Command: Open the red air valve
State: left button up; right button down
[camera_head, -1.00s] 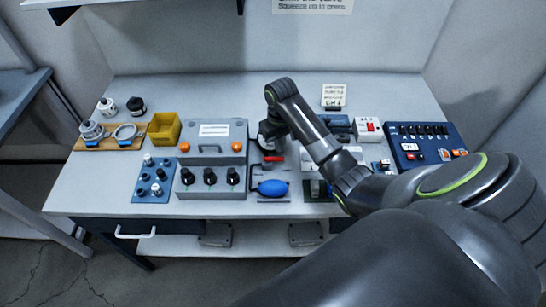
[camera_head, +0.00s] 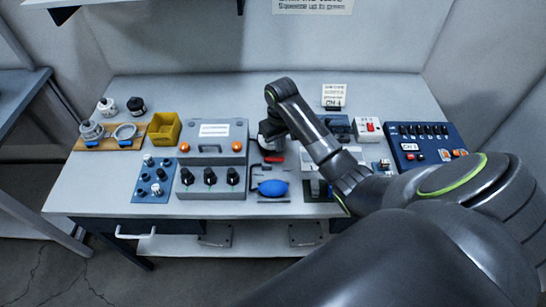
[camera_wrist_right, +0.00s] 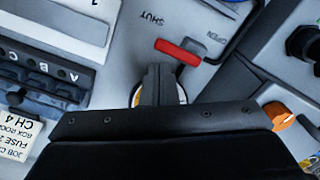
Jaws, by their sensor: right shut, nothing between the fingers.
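The red air valve handle (camera_head: 274,159) sits on a grey panel in the middle of the table. In the right wrist view the red handle (camera_wrist_right: 178,52) lies just beyond my fingertips, beside the printed words SHUT and OPEN. Which word it points to I cannot tell for sure. My right gripper (camera_wrist_right: 158,72) is shut and empty, pointing down close to the handle. Contact between them cannot be made out. A round gauge is partly hidden behind the fingers. In the head view my right gripper (camera_head: 269,146) is mostly dark and small. My left gripper is not in view.
A blue bulb (camera_head: 272,188) lies in front of the valve. A grey case (camera_head: 214,145) with orange latches and a box with black knobs (camera_head: 209,178) stand to the left. A white box with a red switch (camera_head: 368,129) and a blue panel (camera_head: 427,140) are to the right.

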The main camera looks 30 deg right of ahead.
jog(key=shift+f, duration=0.85)
dwell(0.4)
